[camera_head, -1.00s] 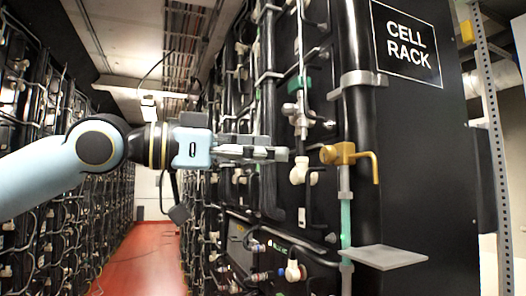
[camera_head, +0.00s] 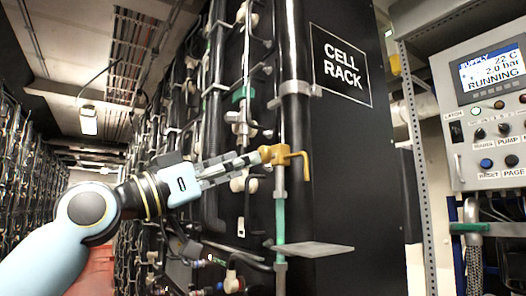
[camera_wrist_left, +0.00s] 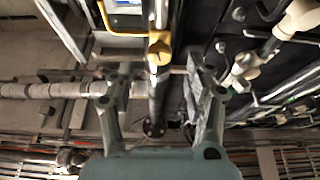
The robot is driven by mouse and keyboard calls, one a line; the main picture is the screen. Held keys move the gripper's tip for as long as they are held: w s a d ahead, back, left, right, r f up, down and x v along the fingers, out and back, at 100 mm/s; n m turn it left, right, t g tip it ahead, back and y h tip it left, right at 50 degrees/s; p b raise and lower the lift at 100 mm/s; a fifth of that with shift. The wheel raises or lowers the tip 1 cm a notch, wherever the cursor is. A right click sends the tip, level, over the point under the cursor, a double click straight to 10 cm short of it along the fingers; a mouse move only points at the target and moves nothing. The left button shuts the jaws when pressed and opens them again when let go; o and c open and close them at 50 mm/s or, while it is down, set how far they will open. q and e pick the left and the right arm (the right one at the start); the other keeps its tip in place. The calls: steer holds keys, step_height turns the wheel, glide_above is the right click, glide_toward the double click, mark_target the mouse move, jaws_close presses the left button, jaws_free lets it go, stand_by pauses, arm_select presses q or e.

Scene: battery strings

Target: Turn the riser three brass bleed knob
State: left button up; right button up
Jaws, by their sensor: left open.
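The brass bleed knob (camera_head: 285,156), with a bent lever on its right, sits on the pale green vertical riser tube (camera_head: 280,216) at the corner of the black cell rack. My left gripper (camera_head: 258,157) comes in from the left with its fingertips at the knob's left end. In the left wrist view the brass knob (camera_wrist_left: 159,50) lies between and just beyond the two open fingers (camera_wrist_left: 160,75). I cannot tell whether a finger touches it. No riser number is readable. My right gripper is not in view.
A grey plate (camera_head: 310,250) juts out below the knob. Dark pipes, pale valves and fittings crowd the rack (camera_head: 340,130) around my fingers. A control panel (camera_head: 490,120) stands at the right behind a perforated grey post (camera_head: 413,150). The aisle lies at the left.

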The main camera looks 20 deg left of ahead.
mark_target(263, 155)
arm_select(q)
steer(key=p+x, duration=0.1)
steer(key=x, duration=0.4)
steer(key=shift+w+d+r+p, duration=0.15)
steer(key=shift+w+d+p, duration=0.1)
steer(key=shift+p, duration=0.05)
steer(key=shift+c, duration=0.2)
